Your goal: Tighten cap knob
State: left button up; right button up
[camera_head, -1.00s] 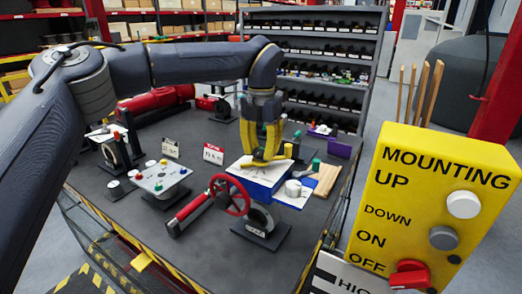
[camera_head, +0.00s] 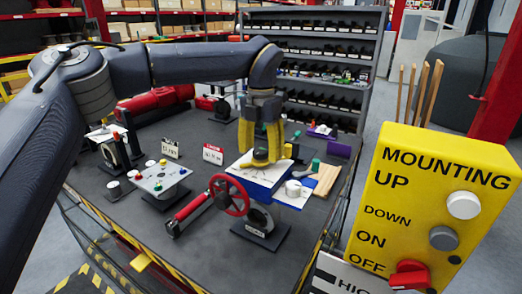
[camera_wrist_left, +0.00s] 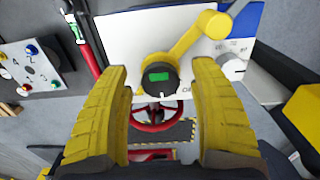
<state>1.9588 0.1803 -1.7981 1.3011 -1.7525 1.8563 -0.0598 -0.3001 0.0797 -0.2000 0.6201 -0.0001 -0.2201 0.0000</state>
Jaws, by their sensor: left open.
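The blue actuator (camera_head: 262,181) stands on the bench with a white top plate. On the plate is a round black knob (camera_wrist_left: 158,76) with a green window and a white mark; it also shows in the head view (camera_head: 260,155). A yellow lever (camera_wrist_left: 195,35) runs from beside the knob toward the plate's far side. My left gripper (camera_head: 262,155), with yellow fingers, is above the plate. In the left wrist view its fingers (camera_wrist_left: 162,78) are spread on either side of the knob, with gaps between. It holds nothing. My right gripper does not show.
A red handwheel (camera_head: 229,196) is at the actuator's front left. A white knob (camera_head: 293,188) sits on a plate to its right. A button panel (camera_head: 160,180) stands on the left. A yellow MOUNTING box (camera_head: 430,200) fills the right foreground.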

aim_at(261, 150)
pick_arm(q)
notch_tip(261, 150, up, 12)
dwell(0.7)
